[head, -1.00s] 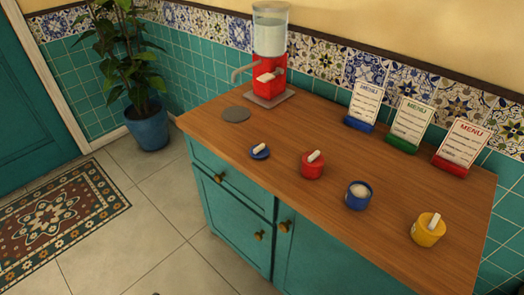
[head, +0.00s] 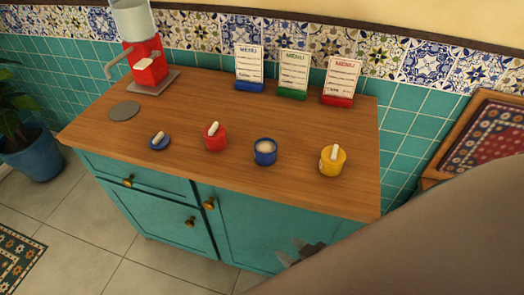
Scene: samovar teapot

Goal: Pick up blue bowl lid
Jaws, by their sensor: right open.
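The blue bowl lid (head: 154,146), a small disc with a white handle on top, lies on the wooden counter toward the left. The blue bowl (head: 265,156) stands uncovered to its right with something white inside. My right gripper (head: 290,251) shows small and dark at the bottom, in front of the cabinet doors. It is open and empty, well to the lower right of the lid. Part of it is hidden behind my large right arm at the lower right. My left gripper is not in view.
A red bowl (head: 215,140) with its lid stands between the blue lid and blue bowl. A lidded yellow bowl (head: 331,163) is at the right. A red dispenser (head: 150,70), a grey disc (head: 124,111) and menu stands (head: 292,74) are farther back.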

